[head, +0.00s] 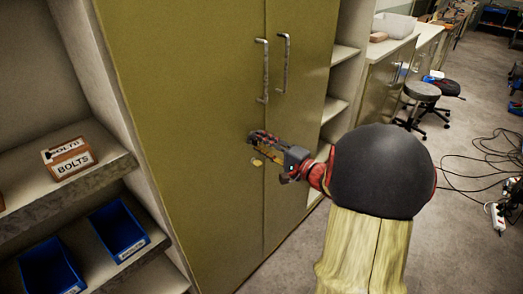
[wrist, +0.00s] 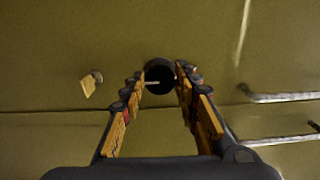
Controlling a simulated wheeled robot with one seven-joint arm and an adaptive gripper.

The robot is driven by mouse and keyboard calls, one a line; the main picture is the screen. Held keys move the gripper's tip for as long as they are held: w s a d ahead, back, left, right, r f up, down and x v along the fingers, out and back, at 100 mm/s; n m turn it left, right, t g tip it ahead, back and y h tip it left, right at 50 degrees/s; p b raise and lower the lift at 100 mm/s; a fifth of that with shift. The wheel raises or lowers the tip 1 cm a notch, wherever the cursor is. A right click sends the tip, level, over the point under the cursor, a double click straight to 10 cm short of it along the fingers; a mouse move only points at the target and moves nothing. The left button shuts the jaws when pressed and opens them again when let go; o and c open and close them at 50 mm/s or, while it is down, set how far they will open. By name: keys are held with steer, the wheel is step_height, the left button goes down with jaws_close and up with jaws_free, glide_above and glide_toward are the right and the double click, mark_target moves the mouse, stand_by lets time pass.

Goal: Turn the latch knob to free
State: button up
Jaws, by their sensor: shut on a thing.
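The latch knob (wrist: 159,67) is a dark round knob with a pale line on its face, on the olive cabinet door near the seam. My gripper (wrist: 160,78) has its two fingers on either side of the knob and is shut on it. The finger pads hide the knob's sides. In the head view my gripper (head: 255,139) meets the door below the two handles, and its fingers hide the knob. From the wrist picture I cannot tell which setting the knob's pale line marks.
A small yellow tag (wrist: 91,87) hangs from a round fitting beside the knob. Two metal bar handles (head: 263,70) (head: 284,62) stand out from the closed doors (head: 190,90). Open shelves with a bolts box (head: 68,158) and blue bins (head: 119,230) are at left.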

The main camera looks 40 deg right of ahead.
stand_by(0.3)
steer(key=o, duration=1.1)
steer(key=s, duration=1.2)
steer(key=shift+d, duration=0.45)
